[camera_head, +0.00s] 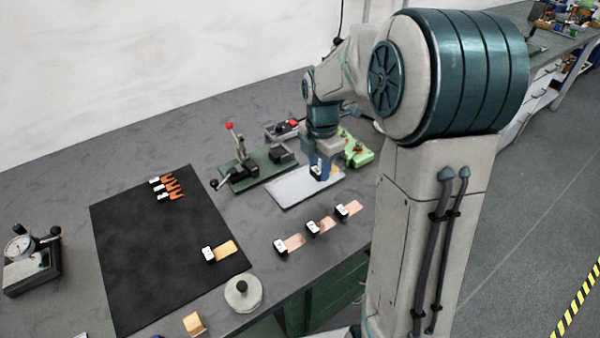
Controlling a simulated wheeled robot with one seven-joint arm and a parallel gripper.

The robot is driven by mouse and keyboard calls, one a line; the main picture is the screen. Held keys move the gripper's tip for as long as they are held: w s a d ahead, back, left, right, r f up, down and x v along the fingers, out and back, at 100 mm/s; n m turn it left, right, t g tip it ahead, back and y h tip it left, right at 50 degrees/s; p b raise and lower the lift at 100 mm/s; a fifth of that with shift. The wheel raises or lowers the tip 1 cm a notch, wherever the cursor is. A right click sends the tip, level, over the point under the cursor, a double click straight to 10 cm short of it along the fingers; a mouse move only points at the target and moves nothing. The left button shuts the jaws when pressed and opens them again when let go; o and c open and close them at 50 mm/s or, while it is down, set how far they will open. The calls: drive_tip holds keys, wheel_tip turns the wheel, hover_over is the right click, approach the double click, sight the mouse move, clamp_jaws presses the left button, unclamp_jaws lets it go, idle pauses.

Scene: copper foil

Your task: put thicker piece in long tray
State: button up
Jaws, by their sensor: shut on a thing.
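My gripper (322,172) is low over a flat light-grey tray (285,192). It is shut on a small piece, mostly hidden by the fingers; a bit of white and a yellowish edge show beside them. I cannot tell whether the held piece touches the tray. Three copper foil pieces with black-and-white clips lie in a slanting row on the bench: a near one (295,242), a middle one (327,223) and a far one (354,208). Another, more golden piece (225,248) with a clip lies on the black mat (150,270). Thicknesses cannot be compared from here.
A green lever press (245,172) stands behind the tray, with a bright green device (357,150) to its right. Orange-tipped clips (170,188) lie on the mat's far end. A dial gauge (25,255) stands far left. A round metal weight (243,293) is near the front edge.

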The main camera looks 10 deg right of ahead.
hover_over(300, 184)
wheel_tip(300, 184, down, 4)
drive_tip(key=shift+s+r+p, duration=0.1)
drive_tip(key=shift+p, duration=0.25)
drive_tip(key=shift+f, duration=2.1)
drive_tip(key=shift+f, duration=0.15)
drive_tip(key=o, duration=1)
drive_tip(key=shift+c, duration=0.2)
